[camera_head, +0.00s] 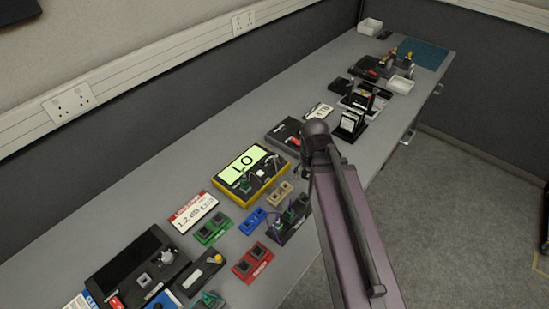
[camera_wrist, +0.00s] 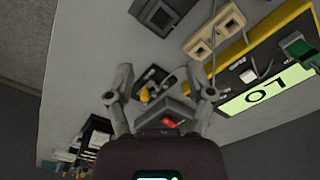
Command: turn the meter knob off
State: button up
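The meter (camera_head: 243,171) is a yellow-edged box with a lit pale green display reading "LO", lying on the bench. It also shows at the right of the wrist view (camera_wrist: 275,93). A small pale knob-like part (camera_wrist: 248,75) and a green clip-like part (camera_wrist: 298,47) sit on its face below the display; I cannot tell the knob's setting. My gripper (camera_wrist: 163,88) has its two fingers spread with nothing between them. It hangs over the bench to one side of the meter, apart from the knob. In the head view my arm largely hides it.
Red (camera_head: 253,262), green (camera_head: 213,231) and blue (camera_head: 252,221) twin-socket blocks lie near the meter. A dark box (camera_head: 287,131) lies beyond it. A black tray device (camera_head: 135,268) is at the near left.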

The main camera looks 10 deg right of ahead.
aim_at(275, 159)
jog(key=w+a+r+m+p, duration=0.2)
jog(key=w+a+r+m, duration=0.1)
jog(key=w, duration=0.4)
jog(key=w+a+r+m+p, duration=0.3)
jog(key=w+a+m, duration=0.3)
jog(key=w+m, duration=0.1)
jog(key=shift+w+m+p, duration=0.3)
jog(key=shift+w+m, duration=0.1)
jog(key=shift+w, duration=0.4)
jog(key=shift+a+f, duration=0.1)
jog(key=shift+f, duration=0.1)
notch_tip(275, 159, down, 14)
jog(key=b, duration=1.3)
jog(key=shift+r+b, duration=0.2)
jog(key=shift+b, duration=0.2)
grip_shut()
